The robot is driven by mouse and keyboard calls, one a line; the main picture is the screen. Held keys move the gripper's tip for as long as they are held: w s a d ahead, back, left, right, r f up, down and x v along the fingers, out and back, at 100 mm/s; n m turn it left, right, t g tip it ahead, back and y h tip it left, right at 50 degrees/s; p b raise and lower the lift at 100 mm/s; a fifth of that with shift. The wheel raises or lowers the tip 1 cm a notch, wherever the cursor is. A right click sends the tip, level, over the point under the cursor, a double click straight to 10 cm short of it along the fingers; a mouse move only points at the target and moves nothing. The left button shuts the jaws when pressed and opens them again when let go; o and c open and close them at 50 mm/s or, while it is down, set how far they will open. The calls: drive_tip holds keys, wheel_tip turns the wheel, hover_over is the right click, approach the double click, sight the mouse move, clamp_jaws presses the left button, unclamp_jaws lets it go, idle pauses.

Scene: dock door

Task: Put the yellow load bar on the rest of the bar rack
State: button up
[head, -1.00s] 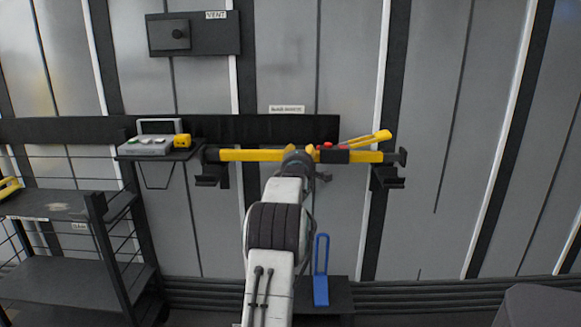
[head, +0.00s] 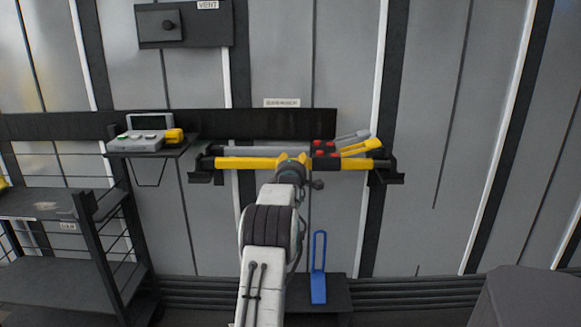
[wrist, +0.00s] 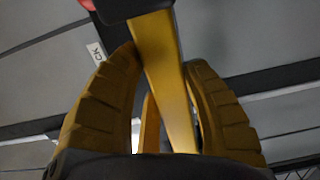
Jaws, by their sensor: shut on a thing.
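The yellow load bar (head: 243,163) runs level across the front of the bar rack (head: 387,179), with black ends, red buttons and a yellow lever at its right part. My gripper (head: 292,160) is shut around it near its middle. The wrist view shows both yellow-brown fingers (wrist: 165,95) on either side of the bar (wrist: 162,75). The bar's ends are over or close to the rack's black left bracket (head: 200,177) and right bracket. I cannot tell whether they touch. My arm hides part of the bar's middle.
A grey bar (head: 262,150) with a grey lever lies just behind the yellow one. A small shelf at the left holds a grey device (head: 148,143) and a yellow item (head: 174,136). A dark shelf cart (head: 50,205) stands left; a blue handle (head: 318,270) is below right.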

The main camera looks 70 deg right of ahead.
drive_tip(key=shift+f, duration=0.15)
idle(0.3)
drive_tip(key=o, duration=0.8)
drive_tip(key=shift+f, duration=0.3)
drive_tip(key=o, duration=0.4)
drive_tip(key=shift+r, duration=0.2)
drive_tip(key=b+v, duration=0.1)
drive_tip(key=v, duration=1.1)
drive_tip(key=shift+f, duration=0.15)
